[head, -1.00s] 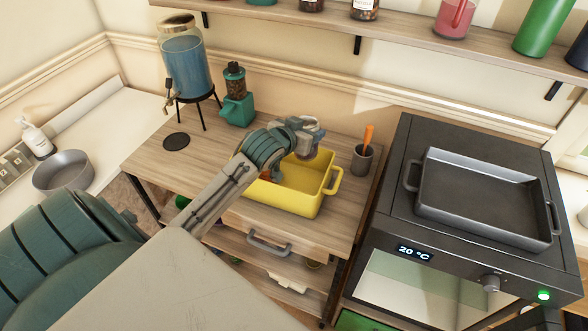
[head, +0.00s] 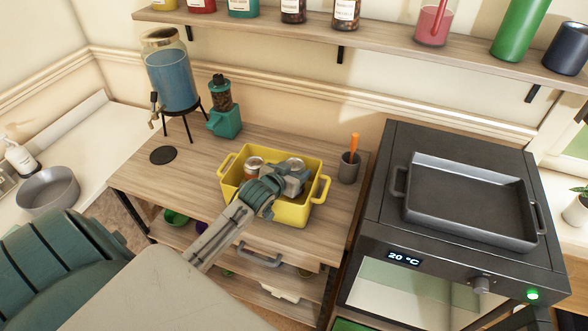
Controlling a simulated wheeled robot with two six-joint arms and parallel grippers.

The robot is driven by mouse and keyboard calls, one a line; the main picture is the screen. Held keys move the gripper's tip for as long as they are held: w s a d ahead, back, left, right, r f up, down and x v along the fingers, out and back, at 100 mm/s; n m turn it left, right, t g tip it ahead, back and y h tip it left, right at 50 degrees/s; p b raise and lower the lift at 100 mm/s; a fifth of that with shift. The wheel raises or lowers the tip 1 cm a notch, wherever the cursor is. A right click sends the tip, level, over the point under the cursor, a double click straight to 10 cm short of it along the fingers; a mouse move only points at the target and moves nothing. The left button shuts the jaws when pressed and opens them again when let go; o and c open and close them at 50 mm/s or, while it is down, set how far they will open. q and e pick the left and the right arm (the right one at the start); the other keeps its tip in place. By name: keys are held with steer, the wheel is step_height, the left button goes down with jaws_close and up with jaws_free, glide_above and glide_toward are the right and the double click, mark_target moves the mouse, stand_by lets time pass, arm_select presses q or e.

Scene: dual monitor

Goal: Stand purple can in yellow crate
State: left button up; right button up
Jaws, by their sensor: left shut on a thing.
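The yellow crate (head: 302,213) stands on the wooden table. My left gripper (head: 291,176) is over the right part of the crate, shut on a can, with its fingertips partly hidden by my wrist. Only the round silver top of this purple can (head: 295,163) shows; its side is hidden, so its colour cannot be seen. The can looks upright, within the crate's outline. I cannot tell whether it touches the crate floor. Another can (head: 253,168), orange-brown with a silver top, stands in the left part of the crate. My right gripper is out of view.
A grey cup (head: 349,168) with an orange handle stands right of the crate. A teal grinder (head: 224,120) and a blue drink dispenser (head: 173,77) stand behind left. A black oven with a grey tray (head: 468,199) is at right.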

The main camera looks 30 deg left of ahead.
arm_select(q)
steer(key=o, duration=1.2)
steer(key=shift+r, duration=0.1)
steer(key=shift+s, duration=0.3)
steer(key=b+v, duration=0.1)
steer(key=v, duration=1)
steer(key=shift+b, duration=0.3)
steer(key=shift+s+r, duration=0.1)
steer(key=shift+s, duration=0.05)
